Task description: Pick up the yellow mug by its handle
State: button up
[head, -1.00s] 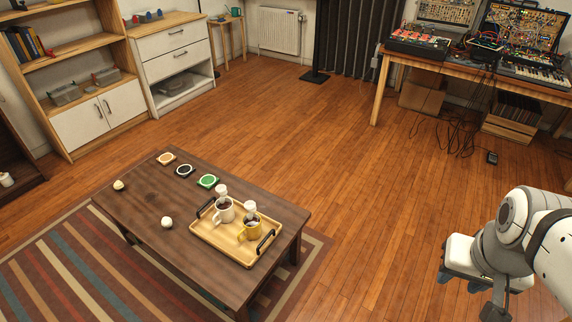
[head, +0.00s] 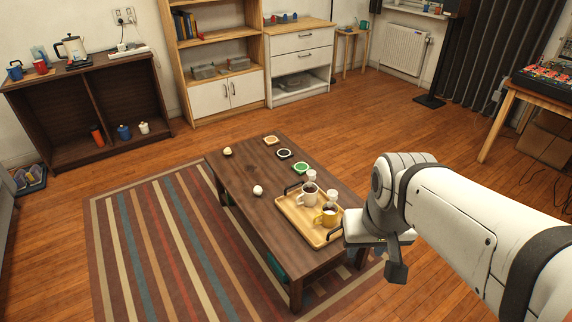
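The yellow mug (head: 327,216) stands upright on a light wooden tray (head: 299,223), near the tray's right end. Its handle seems to point left toward the front of the table. It holds something dark. A white mug (head: 307,198) stands just behind and left of it, also with dark contents. My gripper (head: 394,268) shows to the right of the tray, at the end of my white arm. It looks apart from the yellow mug. One dark finger hangs down; the other cannot be made out, so its opening is unclear.
The tray has black handles and lies on a low dark table (head: 240,189). Two small white containers stand behind the mugs. A white ball (head: 258,190), a cream item (head: 227,151) and a green coaster (head: 301,168) share the table. A striped rug (head: 150,240) lies left.

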aim_at(329, 216)
jog(key=u, duration=0.4)
jog(key=i, duration=1)
